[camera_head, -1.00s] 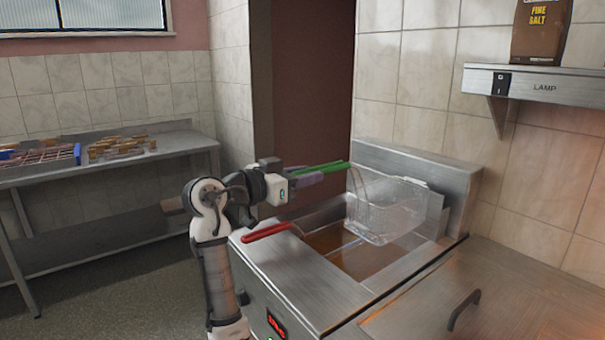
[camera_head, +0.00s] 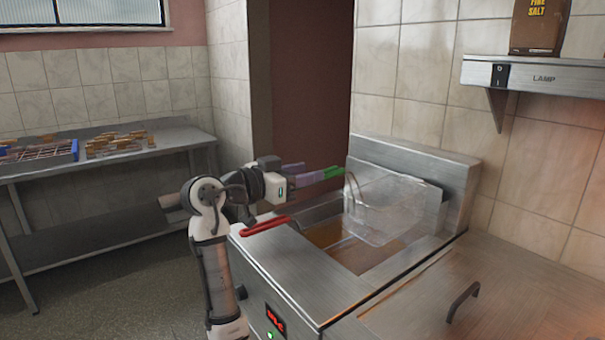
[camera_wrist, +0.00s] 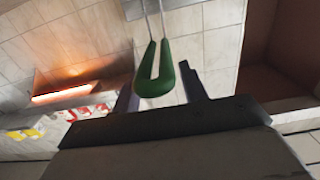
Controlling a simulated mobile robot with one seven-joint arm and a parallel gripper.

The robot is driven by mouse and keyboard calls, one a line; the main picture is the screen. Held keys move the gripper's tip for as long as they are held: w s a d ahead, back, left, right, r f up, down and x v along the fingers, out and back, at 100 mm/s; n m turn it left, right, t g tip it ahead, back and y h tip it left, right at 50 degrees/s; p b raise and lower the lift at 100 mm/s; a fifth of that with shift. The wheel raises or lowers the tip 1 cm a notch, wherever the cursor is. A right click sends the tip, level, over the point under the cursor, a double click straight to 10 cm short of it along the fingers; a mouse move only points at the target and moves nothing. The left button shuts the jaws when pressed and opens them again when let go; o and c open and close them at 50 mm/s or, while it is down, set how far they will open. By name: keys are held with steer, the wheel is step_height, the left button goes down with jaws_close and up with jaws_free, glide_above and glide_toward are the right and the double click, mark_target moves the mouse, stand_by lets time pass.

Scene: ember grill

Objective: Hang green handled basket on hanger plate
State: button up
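The wire basket with the green handle (camera_head: 333,173) is at the back of the fryer in the head view. Its mesh body (camera_head: 385,208) is in front of the upright metal hanger plate (camera_head: 432,208), above the oil well. I cannot tell whether it is hooked on. My gripper (camera_head: 312,175) is at the handle's near end, its two fingers spread apart. In the wrist view, the green handle (camera_wrist: 154,72) lies between the fingers, with a gap visible on the right side. My gripper is open around it.
A red handle (camera_head: 265,226) sticks out over the fryer's left front edge, below my arm. The fryer's oil well (camera_head: 325,235) is open. A lamp shelf (camera_head: 540,83) with a salt bag (camera_head: 538,28) is at upper right. A steel table (camera_head: 110,165) stands at left.

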steer(key=shift+o, duration=1.2)
steer(key=shift+f, duration=0.1)
